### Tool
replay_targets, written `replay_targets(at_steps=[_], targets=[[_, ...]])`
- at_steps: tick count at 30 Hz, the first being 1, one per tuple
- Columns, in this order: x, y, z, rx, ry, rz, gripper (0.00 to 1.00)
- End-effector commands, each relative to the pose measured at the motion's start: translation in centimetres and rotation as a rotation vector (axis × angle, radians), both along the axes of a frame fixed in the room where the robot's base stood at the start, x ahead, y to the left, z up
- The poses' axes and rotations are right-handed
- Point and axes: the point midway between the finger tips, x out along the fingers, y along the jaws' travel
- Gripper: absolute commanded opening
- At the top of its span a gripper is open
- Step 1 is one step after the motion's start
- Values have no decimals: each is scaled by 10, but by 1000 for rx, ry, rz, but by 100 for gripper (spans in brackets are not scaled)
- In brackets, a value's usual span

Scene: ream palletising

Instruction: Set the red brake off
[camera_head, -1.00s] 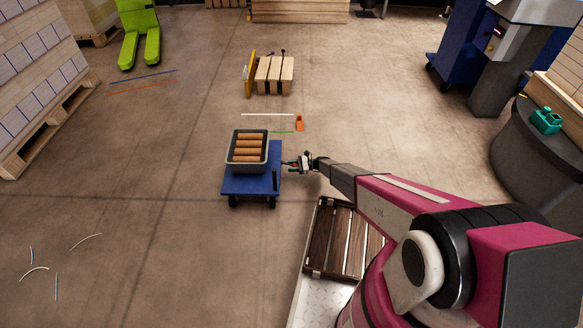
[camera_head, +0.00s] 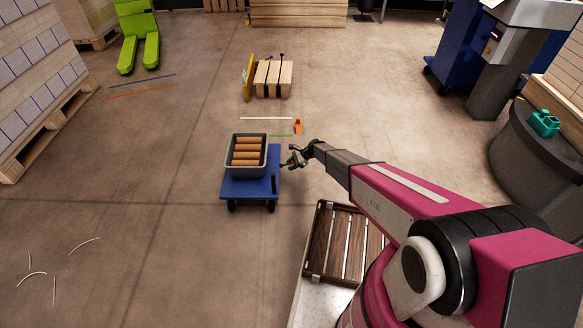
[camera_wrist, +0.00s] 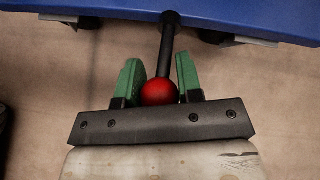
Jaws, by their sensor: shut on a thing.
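The red brake (camera_wrist: 159,92) is a red ball knob on a dark rod that runs to the underside of the blue cart (camera_wrist: 250,18). In the wrist view my gripper (camera_wrist: 160,80) has its green fingers on both sides of the knob, shut on it. In the head view my gripper (camera_head: 288,161) is at the right side of the cart (camera_head: 240,188). The knob is too small to make out there.
A grey bin (camera_head: 234,168) with brown rolls stands on the cart. Behind are a wooden stack (camera_head: 272,78) and an orange object (camera_head: 298,127). A dark slatted crate (camera_head: 335,240) is near my base. A loaded pallet (camera_head: 40,150) stands at left. Floor left of the cart is mostly clear.

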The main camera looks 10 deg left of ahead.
Motion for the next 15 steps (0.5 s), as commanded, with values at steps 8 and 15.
replay_targets(at_steps=[8, 15], targets=[[-1, 3, 9, -129, -32, 0, 0], [-1, 4, 11, -173, -40, 0, 0]])
